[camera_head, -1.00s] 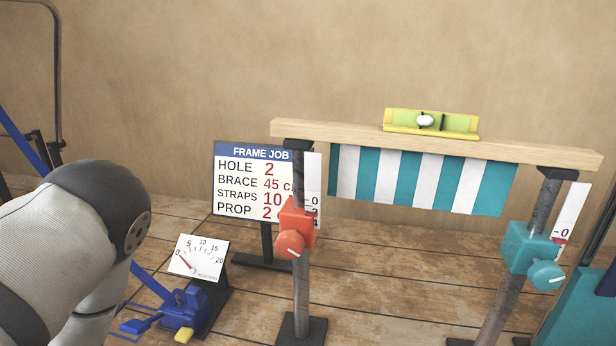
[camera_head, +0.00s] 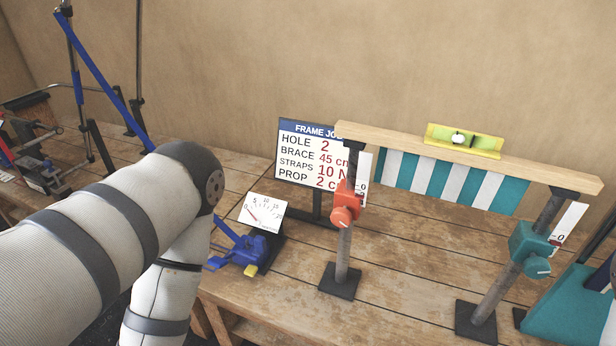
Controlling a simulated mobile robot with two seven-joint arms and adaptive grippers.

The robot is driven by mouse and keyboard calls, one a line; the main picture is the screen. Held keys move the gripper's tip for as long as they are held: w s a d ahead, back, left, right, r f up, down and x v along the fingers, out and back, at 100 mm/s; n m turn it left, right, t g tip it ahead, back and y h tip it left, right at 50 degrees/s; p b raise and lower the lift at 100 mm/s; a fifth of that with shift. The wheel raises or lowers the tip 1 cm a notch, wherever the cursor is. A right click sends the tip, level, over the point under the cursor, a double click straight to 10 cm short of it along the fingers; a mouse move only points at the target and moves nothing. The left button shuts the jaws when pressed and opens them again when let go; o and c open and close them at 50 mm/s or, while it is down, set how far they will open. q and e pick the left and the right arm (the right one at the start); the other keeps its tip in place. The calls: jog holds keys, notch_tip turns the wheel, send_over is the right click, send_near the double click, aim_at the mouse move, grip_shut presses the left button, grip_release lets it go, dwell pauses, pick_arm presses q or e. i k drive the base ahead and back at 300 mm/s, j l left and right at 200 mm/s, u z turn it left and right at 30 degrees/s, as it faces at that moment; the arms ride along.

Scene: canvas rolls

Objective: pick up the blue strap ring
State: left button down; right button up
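A blue strap (camera_head: 98,68) runs down from the upper left and passes behind my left arm. It shows again right of the arm, running to a blue ratchet-like device (camera_head: 250,252) with a yellow tab, at the foot of a dial gauge (camera_head: 262,212). I cannot make out a separate blue strap ring; it may be hidden behind my arm or too small to tell. My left arm crosses the lower left and its elbow covers part of the strap. Neither gripper shows.
A sign (camera_head: 302,172) stands behind the gauge. Right of it, two posts with an orange clamp (camera_head: 346,204) and a teal clamp (camera_head: 528,246) carry a wooden beam (camera_head: 390,142), a yellow level (camera_head: 482,146) and striped canvas (camera_head: 450,182). Bare wooden tabletop (camera_head: 400,270) lies between the posts.

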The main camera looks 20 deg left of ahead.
aim_at(259, 248)
jog(key=i+j, duration=0.2)
jog(key=j, duration=0.15)
jog(key=i+j, duration=0.2)
jog(key=j, duration=0.2)
jog(key=i+j+z, duration=0.1)
jog(key=j, duration=0.25)
jog(key=i, duration=0.1)
